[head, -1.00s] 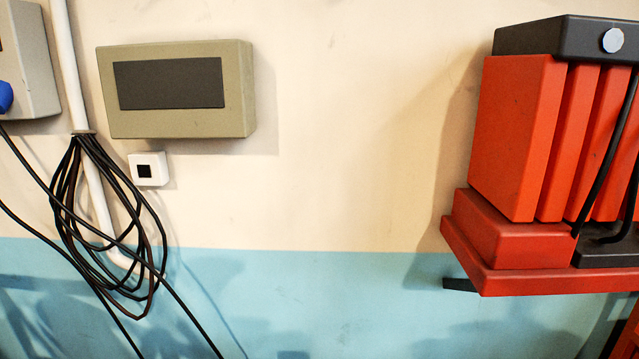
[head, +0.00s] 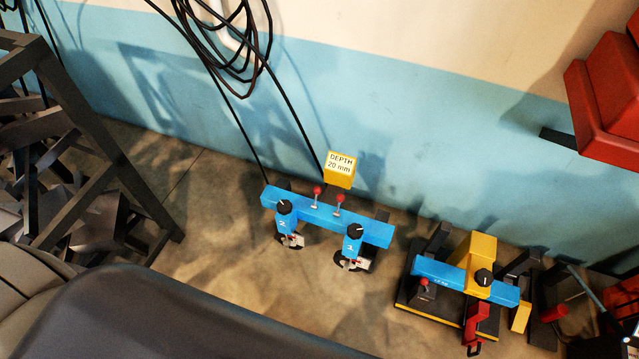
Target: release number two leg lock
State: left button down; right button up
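A blue frame (head: 322,212) stands on the floor near the wall, with two blue legs hanging from its crossbar. The left leg (head: 283,224) has a black knob (head: 284,206) above a small white mark that looks like a 2 turned on its side. The right leg (head: 350,246) has a black knob (head: 355,231) and a white mark too small to read surely. Two red-tipped levers (head: 317,190) and (head: 339,198) stand on the crossbar. Each leg ends in a small metal foot part with red on it. Neither gripper is in view.
A yellow block (head: 340,170) reading "DEPTH 20 mm" sits behind the crossbar. Right is another blue and yellow frame (head: 460,278) on a dark base. A dark metal rack (head: 95,130) stands left, coiled black cable (head: 235,60) hangs above, and a red unit (head: 605,110) is upper right.

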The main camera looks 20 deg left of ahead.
aim_at(317, 190)
jog(key=i+l+u, duration=0.1)
jog(key=i, duration=0.35)
jog(key=i+l+u, duration=0.1)
jog(key=i+l, duration=0.3)
